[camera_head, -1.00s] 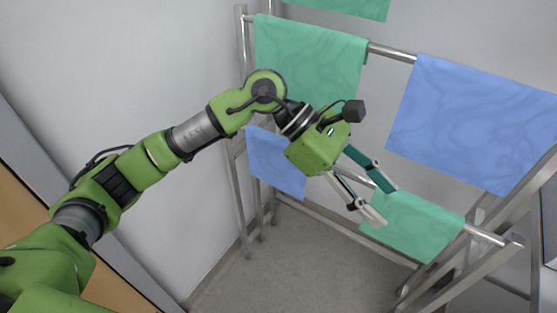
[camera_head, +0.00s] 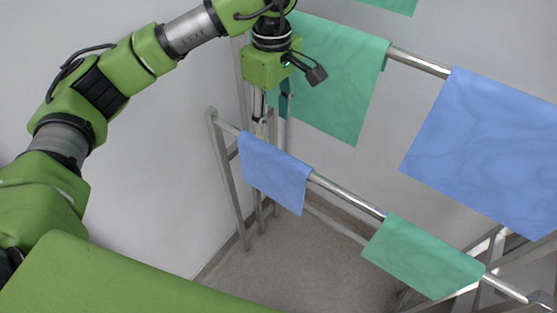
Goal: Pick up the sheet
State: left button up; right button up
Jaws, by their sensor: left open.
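Several sheets hang over the rails of a metal rack; the frames do not tell which one is the sheet. A blue sheet (camera_head: 273,171) hangs at the left of the lower rail, and a green sheet (camera_head: 422,256) at its right. A larger green sheet (camera_head: 338,85) hangs from the upper rail at the left, and a large blue sheet (camera_head: 486,152) at the right. My left gripper (camera_head: 272,122) is open and empty, fingers pointing down. In the picture it is just above the lower blue sheet and overlaps the left side of the upper green sheet. My right gripper is out of view.
The lower metal rail (camera_head: 345,195) is bare between its two sheets. The upper rail (camera_head: 418,62) is bare between its sheets. Another green sheet (camera_head: 392,4) is cut off at the top edge. Rack posts stand at the left, near a plain wall (camera_head: 150,150).

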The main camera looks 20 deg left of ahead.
aim_at(274, 150)
pick_arm(q)
jog(key=f, duration=0.3)
jog(key=s+f+p, duration=0.1)
jog(key=f, duration=0.2)
notch_tip(274, 150, down, 3)
jog(key=shift+d+r+p, duration=0.1)
jog(key=shift+d+p, duration=0.05)
jog(key=shift+p, duration=1.1)
notch_tip(274, 150, down, 3)
jog(key=shift+r+p, duration=0.2)
jog(key=shift+p, duration=0.25)
jog(key=shift+f, duration=0.5)
jog(key=c, duration=1.1)
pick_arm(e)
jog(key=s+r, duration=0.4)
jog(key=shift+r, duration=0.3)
